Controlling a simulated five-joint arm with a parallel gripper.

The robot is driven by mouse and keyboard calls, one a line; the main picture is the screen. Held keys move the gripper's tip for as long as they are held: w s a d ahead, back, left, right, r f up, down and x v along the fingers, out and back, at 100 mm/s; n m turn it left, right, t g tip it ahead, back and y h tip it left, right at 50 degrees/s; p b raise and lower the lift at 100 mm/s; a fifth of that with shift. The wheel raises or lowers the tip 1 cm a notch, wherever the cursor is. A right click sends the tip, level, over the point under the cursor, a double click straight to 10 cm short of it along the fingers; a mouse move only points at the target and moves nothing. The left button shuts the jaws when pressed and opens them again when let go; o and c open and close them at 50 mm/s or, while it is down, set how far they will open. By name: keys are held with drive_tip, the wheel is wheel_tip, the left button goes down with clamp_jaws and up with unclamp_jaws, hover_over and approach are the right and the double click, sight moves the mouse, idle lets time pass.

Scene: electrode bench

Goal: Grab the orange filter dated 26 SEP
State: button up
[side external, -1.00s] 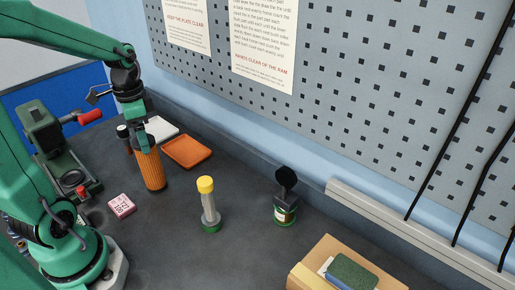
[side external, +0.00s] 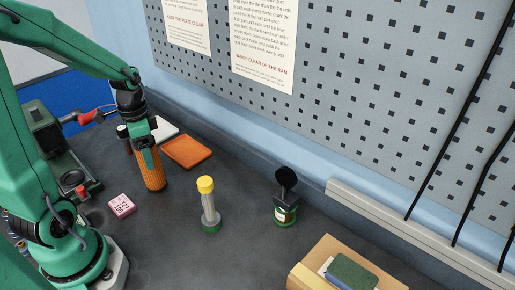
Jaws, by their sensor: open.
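The orange filter (side external: 154,177) is a ribbed cylinder standing upright on the dark bench, left of centre in the side external view. No date can be read on it from here. My gripper (side external: 147,154) points down at the filter's top, and its green jaw overlaps the upper part of the filter in the picture. The jaws are open. I cannot tell whether they touch the filter or straddle it, as the far finger is hidden.
An orange tray (side external: 187,152) and a white tray (side external: 164,131) lie behind. A green machine (side external: 52,145) is at left, a cardboard box (side external: 330,262) at front right.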

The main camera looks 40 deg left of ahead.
clamp_jaws()
idle(0.4)
drive_tip(key=shift+r, duration=0.15)
drive_tip(key=shift+r, duration=0.4)
wheel_tip(320, 180, up, 3)
drive_tip(key=shift+f, duration=0.1)
drive_tip(key=s+d+r, duration=0.1)
drive_tip(key=d+r, duration=0.6)
drive_tip(key=d, duration=0.4)
drive_tip(key=shift+d, duration=0.3)
drive_tip(key=shift+r, duration=0.1)
